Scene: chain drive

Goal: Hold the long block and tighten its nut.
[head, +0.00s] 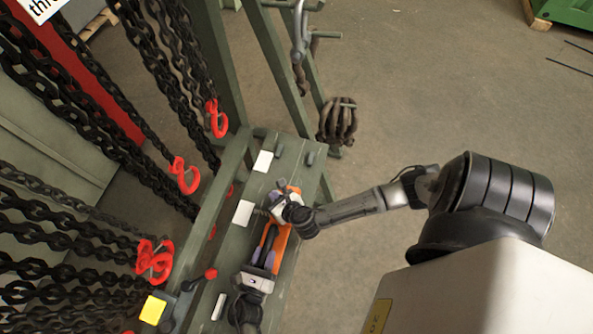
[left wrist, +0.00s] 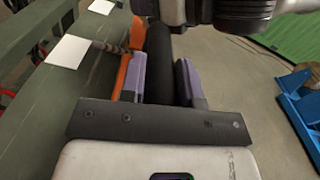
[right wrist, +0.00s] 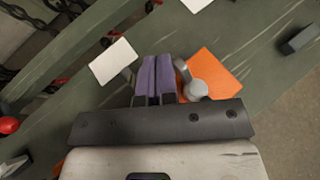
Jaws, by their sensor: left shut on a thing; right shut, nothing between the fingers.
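A dark bar (head: 267,239), which looks like the long block, lies along an orange plate (head: 282,240) on the green bench. My left gripper (head: 260,262) is shut on this dark bar (left wrist: 158,62), with a purple finger on each side of it. My right gripper (head: 284,204) is farther along the bench, over the far end of the orange. In the right wrist view its purple fingers (right wrist: 157,72) are together and empty. A grey round piece (right wrist: 197,90) is just right of them beside the orange plate (right wrist: 215,70). I cannot tell whether it is the nut.
Black chains (head: 165,55) with red hooks (head: 184,176) hang left of the bench. White labels (head: 243,213) and dark pegs (head: 310,158) are on the bench (head: 305,180). A red-knobbed lever (head: 210,273) is near its left side. Open floor lies right.

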